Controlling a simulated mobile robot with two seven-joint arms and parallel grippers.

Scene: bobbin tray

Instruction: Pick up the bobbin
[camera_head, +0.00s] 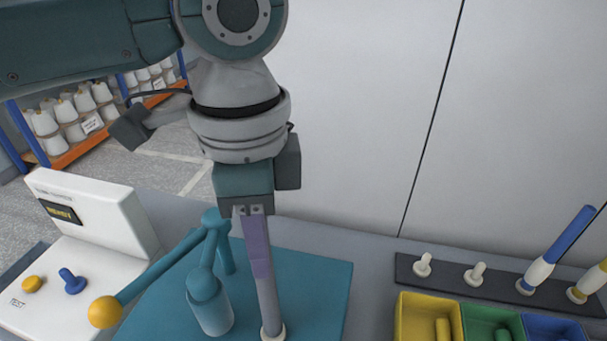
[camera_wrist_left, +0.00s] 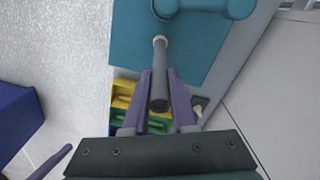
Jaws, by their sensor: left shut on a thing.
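The bobbin is a slim grey tube (camera_head: 269,300) with a pale lower end, seen in the head view under my left arm. My left gripper (camera_head: 261,268), with purple fingers, is shut on its upper part. The tube is close to upright, over the teal mat (camera_head: 325,290). Its lower end is at the picture's bottom edge, and I cannot tell whether it touches anything. In the left wrist view the bobbin (camera_wrist_left: 160,75) runs between the two fingers (camera_wrist_left: 160,95), pale end away from me.
A teal fixture (camera_head: 209,305) with a yellow-knobbed lever (camera_head: 106,311) stands just left of the bobbin. A white tester (camera_head: 95,215) is further left. Right are yellow (camera_head: 402,315), green and blue bins, and a dark peg rack (camera_head: 445,278) holding blue and yellow bobbins; two pegs are bare.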

